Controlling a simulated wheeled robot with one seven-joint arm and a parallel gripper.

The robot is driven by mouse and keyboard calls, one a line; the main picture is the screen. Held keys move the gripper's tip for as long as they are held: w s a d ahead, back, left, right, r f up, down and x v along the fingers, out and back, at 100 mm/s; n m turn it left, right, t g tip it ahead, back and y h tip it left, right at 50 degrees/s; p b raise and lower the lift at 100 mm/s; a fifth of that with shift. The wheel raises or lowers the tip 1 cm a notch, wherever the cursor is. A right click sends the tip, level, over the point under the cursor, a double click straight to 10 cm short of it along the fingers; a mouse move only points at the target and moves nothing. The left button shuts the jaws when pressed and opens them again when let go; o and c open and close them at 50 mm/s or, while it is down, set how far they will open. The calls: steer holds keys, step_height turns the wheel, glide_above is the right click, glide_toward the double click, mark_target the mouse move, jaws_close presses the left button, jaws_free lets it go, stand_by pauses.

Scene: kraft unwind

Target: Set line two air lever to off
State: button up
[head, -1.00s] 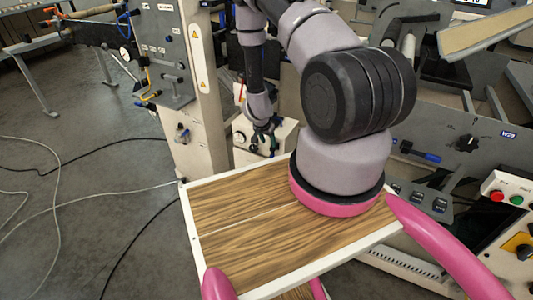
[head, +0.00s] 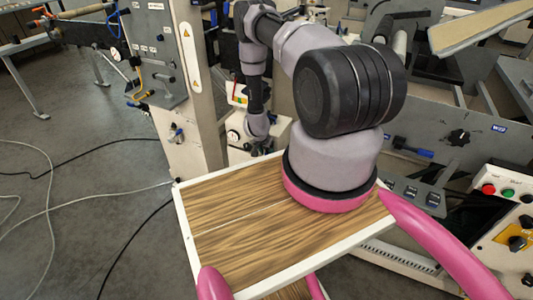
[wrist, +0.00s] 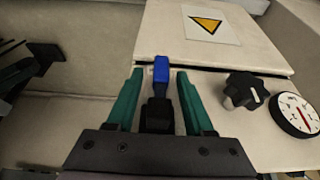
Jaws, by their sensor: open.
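In the wrist view, a lever with a blue tip (wrist: 161,70) and a dark base stands up between the two green fingers of my gripper (wrist: 159,76). The fingers are apart, one on each side of the lever, with a visible gap to the blue tip. The lever's base is partly hidden by the gripper body. No line label shows in this view. In the head view, my arm reaches to a pale box (head: 272,140) beside the column; my gripper is mostly hidden there and the lever cannot be made out.
In the wrist view, a black knob (wrist: 243,90) and a round gauge (wrist: 297,115) sit right of the lever, below a yellow warning sign (wrist: 207,24). The head view shows another blue handle (head: 412,149) on the right panel and cables (head: 100,153) on the left floor.

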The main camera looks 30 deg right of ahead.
jaws_close()
stand_by(1.4)
